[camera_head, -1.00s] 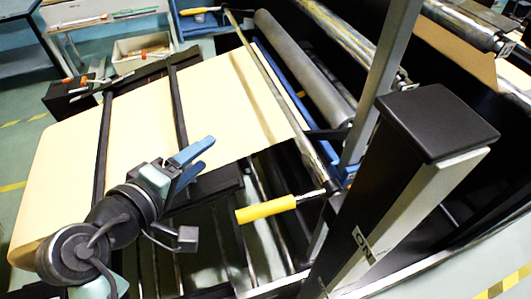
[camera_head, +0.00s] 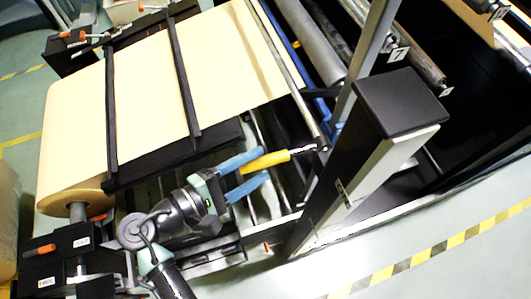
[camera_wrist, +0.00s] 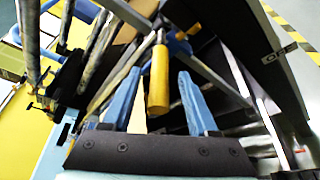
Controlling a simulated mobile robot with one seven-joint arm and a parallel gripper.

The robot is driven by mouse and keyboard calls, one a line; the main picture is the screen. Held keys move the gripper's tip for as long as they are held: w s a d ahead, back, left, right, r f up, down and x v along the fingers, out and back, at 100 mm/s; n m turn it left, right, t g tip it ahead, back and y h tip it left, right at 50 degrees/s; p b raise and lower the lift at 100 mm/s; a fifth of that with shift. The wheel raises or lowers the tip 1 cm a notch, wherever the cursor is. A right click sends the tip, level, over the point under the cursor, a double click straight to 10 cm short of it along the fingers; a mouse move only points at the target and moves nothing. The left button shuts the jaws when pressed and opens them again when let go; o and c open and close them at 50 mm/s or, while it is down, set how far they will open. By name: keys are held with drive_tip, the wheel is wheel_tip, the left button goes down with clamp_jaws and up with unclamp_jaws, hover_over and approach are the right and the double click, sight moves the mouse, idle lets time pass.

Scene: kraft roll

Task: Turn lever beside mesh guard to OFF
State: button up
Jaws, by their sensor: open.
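The lever has a yellow handle (camera_head: 266,160) on a metal rod that meets the machine beside the black-capped post (camera_head: 400,101). The handle points left in the head view. My gripper (camera_head: 264,165) is open, its two blue fingers on either side of the handle's free end. In the wrist view the yellow handle (camera_wrist: 159,85) stands between the open fingers (camera_wrist: 159,72), with a visible gap on both sides. I cannot tell whether the fingers touch it in depth. I cannot clearly make out a mesh guard.
A kraft paper sheet (camera_head: 145,80) with black bars lies to the left. A grey roller (camera_head: 310,40) and frame rails are beyond the lever. A label (camera_wrist: 280,53) shows on a dark panel at right in the wrist view. Striped floor tape (camera_head: 430,253) marks open floor at lower right.

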sight(265, 162)
drive_tip(key=shift+p+x, duration=0.3)
drive_tip(key=shift+x, duration=1.25)
clamp_jaws()
